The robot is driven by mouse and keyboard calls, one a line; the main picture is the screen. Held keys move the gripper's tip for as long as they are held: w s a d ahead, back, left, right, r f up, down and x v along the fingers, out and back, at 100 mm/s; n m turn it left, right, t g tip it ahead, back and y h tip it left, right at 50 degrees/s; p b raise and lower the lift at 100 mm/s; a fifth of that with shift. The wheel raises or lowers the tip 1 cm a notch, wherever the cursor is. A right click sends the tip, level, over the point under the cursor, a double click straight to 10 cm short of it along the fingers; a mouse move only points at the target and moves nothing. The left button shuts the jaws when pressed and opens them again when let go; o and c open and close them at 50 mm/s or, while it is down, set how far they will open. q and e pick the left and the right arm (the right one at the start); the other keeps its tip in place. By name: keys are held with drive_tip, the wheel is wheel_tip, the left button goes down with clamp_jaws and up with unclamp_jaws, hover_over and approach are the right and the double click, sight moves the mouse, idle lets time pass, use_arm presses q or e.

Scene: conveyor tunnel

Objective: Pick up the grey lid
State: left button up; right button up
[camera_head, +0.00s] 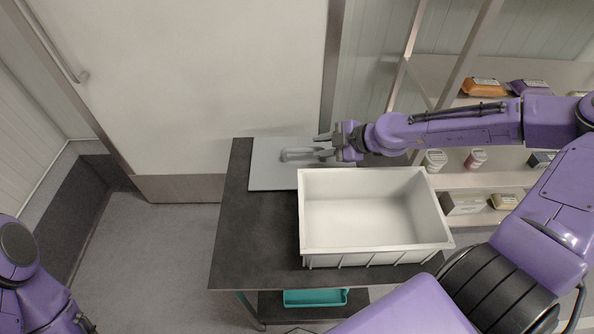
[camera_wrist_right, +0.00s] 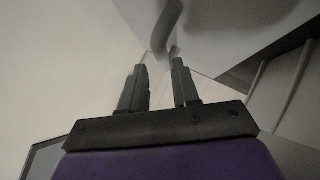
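The grey lid (camera_head: 268,176) lies flat on the dark table (camera_head: 240,225), at its back left, with a raised grey handle (camera_head: 298,154) on top. My right gripper (camera_head: 322,146) is at the right end of this handle, its fingers apart. In the right wrist view the open fingers (camera_wrist_right: 158,64) point toward the curved handle (camera_wrist_right: 168,28) on the lid (camera_wrist_right: 215,35). The handle's near end shows around the fingertips; I cannot tell whether they touch it. My left gripper is out of view; only part of my left arm shows at the lower left.
A white open crate (camera_head: 375,250), empty, stands on the table just in front of my right forearm. A teal tray (camera_head: 315,298) is on the lower shelf. Shelves (camera_head: 440,85) with packages and tubs stand at the right. The table's front left is clear.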

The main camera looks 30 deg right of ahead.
sight(308, 149)
drive_tip(key=shift+x, duration=0.85)
drive_tip(key=x, duration=0.4)
drive_tip(key=shift+a+b, duration=0.2)
drive_tip(key=shift+b, duration=0.2)
drive_tip(key=shift+w+a+f, duration=0.2)
drive_tip(key=shift+w+a, duration=0.1)
drive_tip(key=shift+w, duration=0.05)
drive_tip(key=shift+s+r, duration=0.1)
clamp_jaws()
